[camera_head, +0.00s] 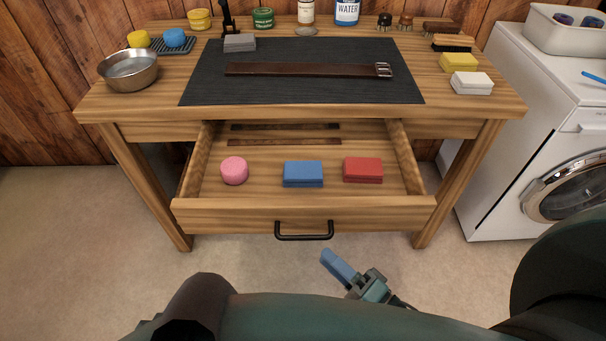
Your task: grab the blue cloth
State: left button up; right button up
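The blue cloth (303,173) looks like a folded, flat block. It lies in the open drawer (300,213), between a round pink thing (234,170) on its left and a folded red block (363,169) on its right, touching neither. My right gripper (356,280) is low in front of the drawer, below and right of its handle, apart from the blue cloth. Its fingers appear shut around a slim blue piece (338,264) that points up and left; what this piece is cannot be told. My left gripper is not in view.
The drawer has a black handle (304,236) and dark strips (285,142) at its back. The wooden table (150,105) above carries a dark mat (210,85), a belt (290,70), a metal bowl (129,70) and folded yellow and white blocks. A washing machine (490,130) stands right.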

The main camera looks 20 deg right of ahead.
aim_at(295, 173)
jog(key=k+l, duration=0.7)
jog(key=k, duration=0.15)
